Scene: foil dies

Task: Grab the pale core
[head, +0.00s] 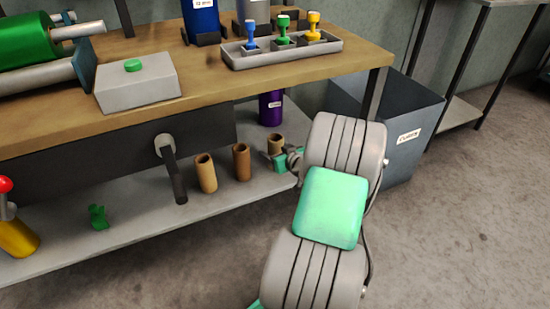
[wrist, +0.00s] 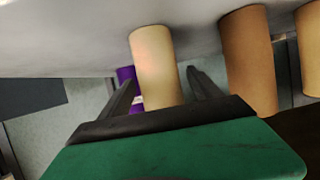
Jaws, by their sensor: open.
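The pale core (wrist: 155,60) is a light cream tube standing on the lower shelf; the wrist view shows the scene upside down. In the head view it is the rightmost tube (head: 275,141), partly hidden by my gripper (head: 286,160). In the wrist view my gripper (wrist: 163,80) is open, with one dark finger on each side of the pale core. I see gaps beside the core, and cannot tell how deep it sits between the fingers. A brown core (wrist: 248,55) stands beside it, also in the head view (head: 241,162).
A tan core (head: 206,173) stands left of the brown one. A purple can (head: 271,108) stands behind the pale core. The wooden bench top (head: 215,98) overhangs the shelf (head: 150,213). A dark bin (head: 405,110) stands to the right.

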